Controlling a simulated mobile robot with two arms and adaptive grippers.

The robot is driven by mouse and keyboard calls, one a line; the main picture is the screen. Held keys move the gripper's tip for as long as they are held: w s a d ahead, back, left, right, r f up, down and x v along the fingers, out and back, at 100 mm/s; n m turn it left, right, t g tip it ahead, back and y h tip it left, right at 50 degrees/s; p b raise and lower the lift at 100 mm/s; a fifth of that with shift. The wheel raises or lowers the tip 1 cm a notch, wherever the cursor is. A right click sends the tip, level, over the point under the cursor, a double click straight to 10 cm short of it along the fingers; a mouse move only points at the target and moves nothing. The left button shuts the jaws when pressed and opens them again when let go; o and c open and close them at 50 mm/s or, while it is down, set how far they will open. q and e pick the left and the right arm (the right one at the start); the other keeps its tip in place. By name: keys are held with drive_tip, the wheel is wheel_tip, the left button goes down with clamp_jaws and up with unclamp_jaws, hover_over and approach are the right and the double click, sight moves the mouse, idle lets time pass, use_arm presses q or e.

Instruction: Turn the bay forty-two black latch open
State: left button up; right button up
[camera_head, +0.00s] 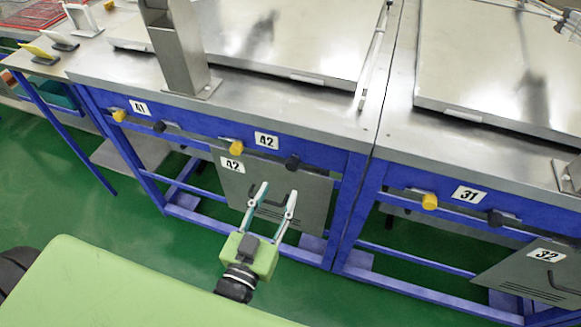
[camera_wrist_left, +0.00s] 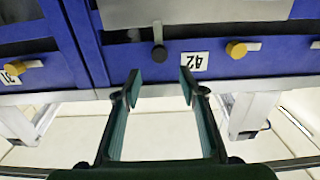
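The black latch of bay forty-two (camera_head: 292,161) sits on the blue front rail, right of the white 42 label (camera_head: 266,140) and the yellow knob (camera_head: 235,146). In the left wrist view, which is upside down, the black latch (camera_wrist_left: 158,52) shows its dark round knob ahead of the fingers, with the label (camera_wrist_left: 192,61) and yellow knob (camera_wrist_left: 236,49) to its right. My left gripper (camera_head: 278,190) is open and empty, below and in front of the latch, not touching it. In the wrist view its fingertips (camera_wrist_left: 161,80) are spread, with the latch between their lines. My right gripper is not in view.
A grey panel marked 42 (camera_head: 280,195) with a handle hangs below the rail, behind the gripper. Bay 41's yellow knob (camera_head: 119,115) and black latch (camera_head: 159,126) are left. Bay 31's yellow knob (camera_head: 430,202) and black latch (camera_head: 497,218) are right. Metal lids (camera_head: 270,45) lie on top.

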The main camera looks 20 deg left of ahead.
sight(291, 167)
use_arm(q)
drive_tip(key=w, duration=0.9)
drive_tip(key=shift+d+p, duration=0.15)
drive_tip(key=shift+p, duration=0.15)
clamp_jaws()
